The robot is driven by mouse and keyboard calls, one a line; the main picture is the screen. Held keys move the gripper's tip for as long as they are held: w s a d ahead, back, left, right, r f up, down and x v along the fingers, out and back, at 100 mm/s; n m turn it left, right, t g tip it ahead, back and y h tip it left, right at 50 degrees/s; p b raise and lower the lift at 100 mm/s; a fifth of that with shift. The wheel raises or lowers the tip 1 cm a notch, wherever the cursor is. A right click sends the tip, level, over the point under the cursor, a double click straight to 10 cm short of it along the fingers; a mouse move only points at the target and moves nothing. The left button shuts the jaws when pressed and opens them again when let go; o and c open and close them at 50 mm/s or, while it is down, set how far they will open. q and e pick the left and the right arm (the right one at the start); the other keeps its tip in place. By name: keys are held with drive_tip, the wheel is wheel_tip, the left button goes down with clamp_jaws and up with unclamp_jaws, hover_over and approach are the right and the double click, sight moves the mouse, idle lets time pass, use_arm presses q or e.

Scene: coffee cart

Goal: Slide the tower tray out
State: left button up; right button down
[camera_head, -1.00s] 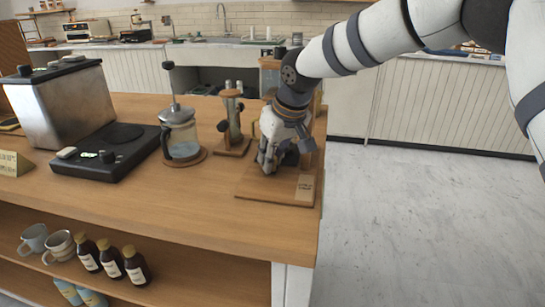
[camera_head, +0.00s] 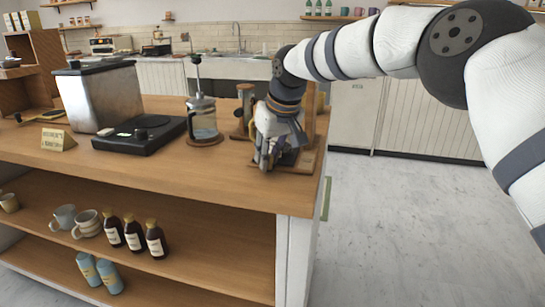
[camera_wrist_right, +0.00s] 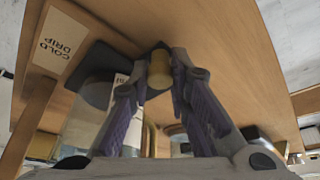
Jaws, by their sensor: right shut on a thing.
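The wooden cold drip tower (camera_head: 310,128) stands at the right end of the counter, mostly hidden behind my right arm. Its flat base bears a pale label (camera_wrist_right: 60,42) reading "COLD DRIP". A dark flat piece, seemingly the tray (camera_wrist_right: 97,75), lies on the base and shows in the right wrist view; part of it shows beside my gripper in the head view (camera_head: 289,158). My right gripper (camera_head: 264,166) is low over the base. In the right wrist view its fingers (camera_wrist_right: 160,75) are closed around a brass-coloured knob (camera_wrist_right: 159,70). Whether the knob joins the tray is unclear. My left gripper is not in view.
A glass press (camera_head: 203,122) on a round wooden coaster and a black scale (camera_head: 140,134) stand left of the tower. A steel machine (camera_head: 100,95) is farther left. Mugs and bottles (camera_head: 133,233) fill the shelf below. Open floor (camera_head: 420,230) lies to the right.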

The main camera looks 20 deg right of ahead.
drive_tip(key=shift+s+a+f, duration=0.1)
drive_tip(key=shift+s+a, duration=0.05)
drive_tip(key=shift+f, duration=0.1)
drive_tip(key=c, duration=1.5)
unclamp_jaws()
drive_tip(key=shift+r, duration=0.3)
drive_tip(key=v, duration=1.1)
drive_tip(key=shift+s+r, duration=0.15)
drive_tip(key=shift+r, duration=0.15)
